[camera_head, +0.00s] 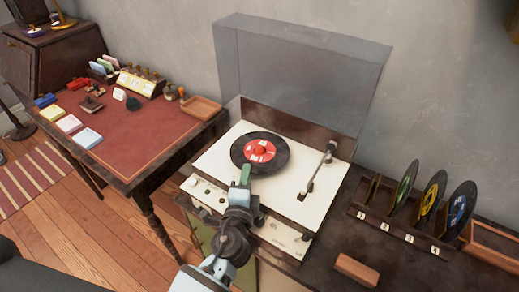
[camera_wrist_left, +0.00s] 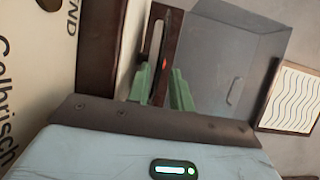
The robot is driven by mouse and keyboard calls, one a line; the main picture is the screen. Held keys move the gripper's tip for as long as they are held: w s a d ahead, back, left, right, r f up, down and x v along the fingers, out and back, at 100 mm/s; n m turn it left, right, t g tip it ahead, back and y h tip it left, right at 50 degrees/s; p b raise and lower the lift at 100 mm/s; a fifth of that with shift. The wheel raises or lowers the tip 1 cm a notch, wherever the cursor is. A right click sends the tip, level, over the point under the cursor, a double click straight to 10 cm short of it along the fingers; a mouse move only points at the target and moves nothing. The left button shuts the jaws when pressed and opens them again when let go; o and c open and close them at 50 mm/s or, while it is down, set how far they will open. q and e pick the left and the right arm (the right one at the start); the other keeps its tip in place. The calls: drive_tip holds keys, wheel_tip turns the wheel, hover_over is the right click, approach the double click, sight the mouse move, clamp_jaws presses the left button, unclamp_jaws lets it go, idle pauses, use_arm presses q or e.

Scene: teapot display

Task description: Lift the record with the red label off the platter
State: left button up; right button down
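The black record with the red label (camera_head: 260,151) lies on the turntable's platter, which it hides. My left gripper (camera_head: 242,174) is at the record's front edge in the head view, with a green finger pointing at it. In the left wrist view my left gripper (camera_wrist_left: 161,88) has its two green fingers apart, with a gap between them. A small red spot shows beyond the fingers there, at a low, sideways angle. I cannot tell whether a finger touches the record. My right gripper is not in view.
The white turntable deck (camera_head: 220,160) has a tonearm (camera_head: 325,160) right of the record. A clear lid (camera_head: 295,75) stands raised behind. A rack (camera_head: 400,228) with several upright records is at right, near a wooden block (camera_head: 357,270). A red-topped desk (camera_head: 125,140) stands left.

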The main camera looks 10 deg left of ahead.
use_arm(q)
drive_tip(key=shift+w, duration=0.1)
clamp_jaws()
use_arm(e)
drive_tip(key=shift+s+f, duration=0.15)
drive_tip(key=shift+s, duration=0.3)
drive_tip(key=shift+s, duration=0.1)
